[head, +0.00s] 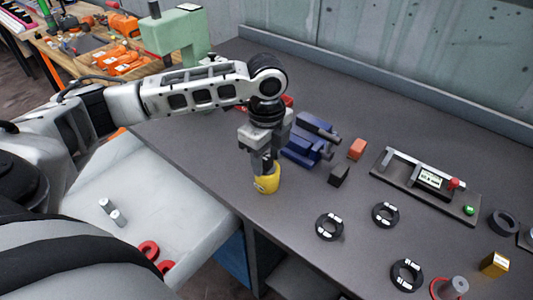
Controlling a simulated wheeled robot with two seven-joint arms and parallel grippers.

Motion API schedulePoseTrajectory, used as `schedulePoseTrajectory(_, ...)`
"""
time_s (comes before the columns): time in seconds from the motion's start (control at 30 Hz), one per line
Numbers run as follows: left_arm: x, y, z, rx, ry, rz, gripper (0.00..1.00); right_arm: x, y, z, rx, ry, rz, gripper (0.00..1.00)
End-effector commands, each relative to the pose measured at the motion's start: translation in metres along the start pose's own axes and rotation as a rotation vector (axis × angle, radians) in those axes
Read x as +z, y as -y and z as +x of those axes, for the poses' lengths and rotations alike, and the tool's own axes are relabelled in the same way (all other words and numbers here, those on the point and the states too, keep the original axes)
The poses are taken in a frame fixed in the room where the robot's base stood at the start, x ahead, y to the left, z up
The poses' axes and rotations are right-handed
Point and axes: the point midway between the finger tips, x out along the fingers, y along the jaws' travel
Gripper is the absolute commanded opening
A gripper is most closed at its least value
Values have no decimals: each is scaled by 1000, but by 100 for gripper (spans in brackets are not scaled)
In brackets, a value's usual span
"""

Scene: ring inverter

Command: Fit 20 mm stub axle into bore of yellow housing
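The yellow housing (267,184) stands near the front left edge of the dark bench. My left gripper (263,168) points down right at its top, and the fingers hide part of the housing and its bore. I cannot tell whether the fingers are open, shut or holding something small. Two short silver cylinders, possibly stub axles, lie on the pale surface at lower left: one (106,205) and another (118,218). A grey cylinder (456,287) stands by a red ring at the bottom right. My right gripper is not in view.
A blue vise-like fixture (307,146), an orange block (357,149) and a black block (339,175) stand right of my gripper. Black rings (329,227) lie farther right. Red rings (148,249) lie lower left.

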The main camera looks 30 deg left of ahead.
Motion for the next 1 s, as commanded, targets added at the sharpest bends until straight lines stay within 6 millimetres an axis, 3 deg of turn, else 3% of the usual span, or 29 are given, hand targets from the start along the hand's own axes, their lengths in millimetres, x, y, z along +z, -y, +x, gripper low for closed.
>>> schedulePoseTrajectory(0.17,0,0,0,1,0,0,45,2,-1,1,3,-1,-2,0)
schedulePoseTrajectory(0.3,0,1,-25,-5,0,1,45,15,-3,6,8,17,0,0)
schedulePoseTrajectory(0.7,0,1,-122,-5,-1,0,45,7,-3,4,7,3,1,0)
schedulePoseTrajectory(0.83,0,1,-144,-6,1,0,45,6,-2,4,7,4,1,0)
schedulePoseTrajectory(1.0,0,0,-158,-1,0,0,45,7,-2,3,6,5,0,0)
